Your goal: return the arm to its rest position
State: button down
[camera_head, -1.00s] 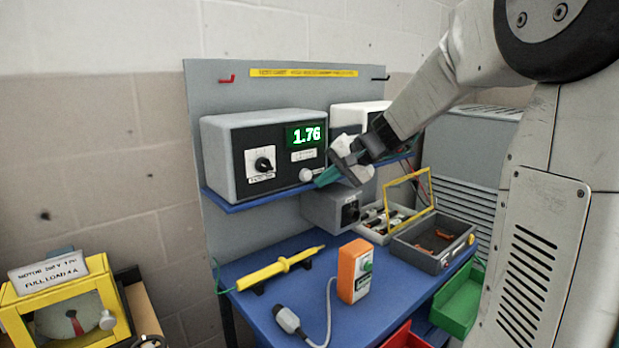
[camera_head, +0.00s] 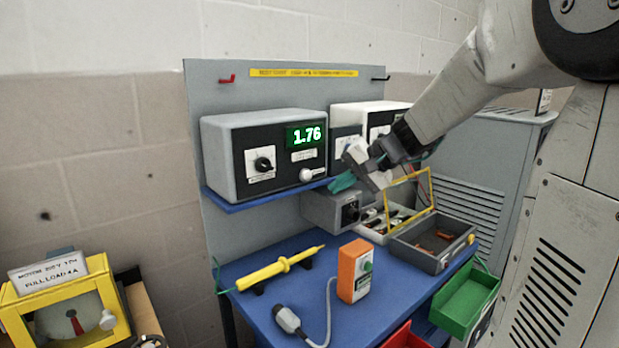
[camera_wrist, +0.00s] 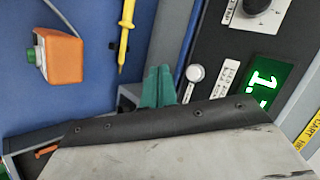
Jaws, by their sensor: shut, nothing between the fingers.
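My gripper (camera_head: 343,182) is in front of the shelf, just right of the grey meter box (camera_head: 229,158) with the green 1.76 display. Its teal fingers are together and hold nothing. In the wrist view the teal fingertips (camera_wrist: 158,86) are side by side above the blue bench, near the meter's white knob (camera_wrist: 195,72). My arm reaches in from the upper right of the head view, bent at the elbow.
An orange box with a green button (camera_head: 354,271) and a yellow probe (camera_head: 280,268) are on the blue bench (camera_head: 262,312). An open grey case (camera_head: 432,256) with a yellow-framed lid stands at right. A green bin (camera_head: 466,302) is at the bench's right. A grey cabinet (camera_head: 470,165) stands behind my arm.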

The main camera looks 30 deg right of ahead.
dwell(0.3)
jog(key=s+a+f+n+g+h, duration=0.1)
jog(key=s+a+f+n+g, duration=0.1)
jog(key=s, duration=0.7)
jog(key=s+a+f+n+g+h, duration=0.2)
jog(key=s+a+n, duration=0.2)
jog(key=s, duration=0.6)
jog(key=s+a+f+n+g+h, duration=0.2)
jog(key=s+a, duration=0.5)
jog(key=s, duration=0.2)
jog(key=shift+s+f+n+g, duration=0.15)
jog(key=shift+s+n+g, duration=0.1)
jog(key=shift+n+g, duration=0.15)
dwell(1.0)
